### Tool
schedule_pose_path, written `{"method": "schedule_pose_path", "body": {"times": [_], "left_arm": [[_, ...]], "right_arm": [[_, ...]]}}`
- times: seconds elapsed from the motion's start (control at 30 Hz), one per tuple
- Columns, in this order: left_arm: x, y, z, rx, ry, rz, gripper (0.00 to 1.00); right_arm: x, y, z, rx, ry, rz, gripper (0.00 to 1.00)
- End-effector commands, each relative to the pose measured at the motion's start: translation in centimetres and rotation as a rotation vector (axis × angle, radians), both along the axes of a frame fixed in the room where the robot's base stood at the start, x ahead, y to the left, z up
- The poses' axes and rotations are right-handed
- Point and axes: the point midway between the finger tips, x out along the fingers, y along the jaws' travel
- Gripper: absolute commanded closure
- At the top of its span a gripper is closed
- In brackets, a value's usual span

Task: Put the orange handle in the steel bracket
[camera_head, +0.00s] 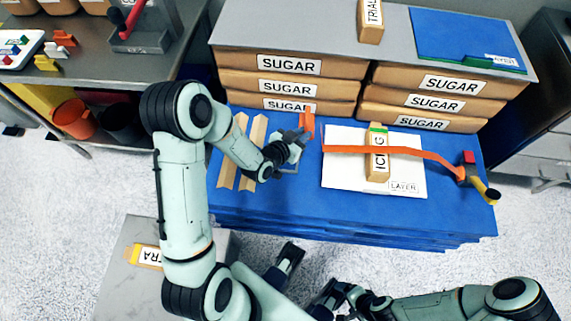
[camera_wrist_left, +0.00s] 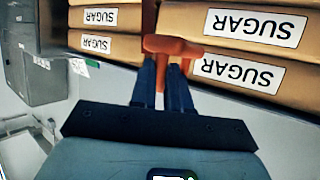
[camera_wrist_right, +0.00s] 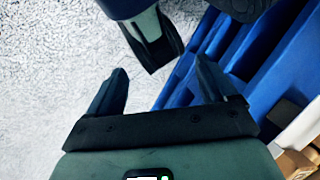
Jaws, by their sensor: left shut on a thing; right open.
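The orange handle (camera_head: 307,121) is held upright in my left gripper (camera_head: 300,135), above the blue stack near the sugar boxes. In the left wrist view it shows as an orange T-shaped piece (camera_wrist_left: 172,46) between the closed fingers (camera_wrist_left: 168,75). A thin grey metal piece (camera_head: 290,184), which may be the steel bracket, shows just below my left gripper in the head view. It is partly hidden by the gripper. My right gripper (camera_head: 325,297) is low at the front, apart from the blue stack. Its fingers (camera_wrist_right: 165,92) are spread and empty.
Two wooden strips (camera_head: 243,150) lie left of my left gripper. A white layer sheet (camera_head: 340,172) with an icing box (camera_head: 377,160) and an orange strap (camera_head: 420,153) lies right. Sugar boxes (camera_head: 290,85) stand behind. A grey stand (camera_head: 145,40) with a red handle is upper left.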

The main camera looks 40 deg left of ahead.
Motion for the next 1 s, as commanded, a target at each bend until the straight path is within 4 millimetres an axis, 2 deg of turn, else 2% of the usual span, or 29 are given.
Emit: {"method": "schedule_pose_path", "body": {"times": [0.03, 0.1, 0.3, 0.47, 0.8, 0.9, 1.0], "left_arm": [[-0.2, 1.8, -2.2, 0.005, -0.001, 0.0, 1.0], [-0.5, 3.5, -3.5, 0.005, 0.0, -0.015, 1.0], [-1.1, 6.4, -5.7, 0.003, -0.003, -0.046, 1.0], [-1.3, 6.7, -7.8, -0.002, 0.001, -0.053, 1.0], [-1.2, 6.7, -16.9, -0.003, 0.0, -0.053, 1.0], [-1.2, 6.7, -19.1, -0.003, 0.0, -0.053, 1.0], [-1.2, 6.7, -20.6, -0.001, -0.003, -0.052, 1.0]], "right_arm": [[0.3, -0.1, -2.3, -0.005, -0.012, -0.005, 0.16], [0.8, -0.2, -3.7, -0.009, -0.027, -0.009, 0.16], [1.7, -0.5, -5.9, -0.018, -0.054, -0.017, 0.16], [2.5, -0.8, -6.7, -0.027, -0.075, -0.026, 0.16], [6.3, -2.7, -9.7, -0.076, -0.176, -0.067, 0.16], [7.3, -3.2, -10.4, -0.09, -0.203, -0.079, 0.16], [8.1, -3.6, -10.8, -0.1, -0.225, -0.087, 0.16]]}}
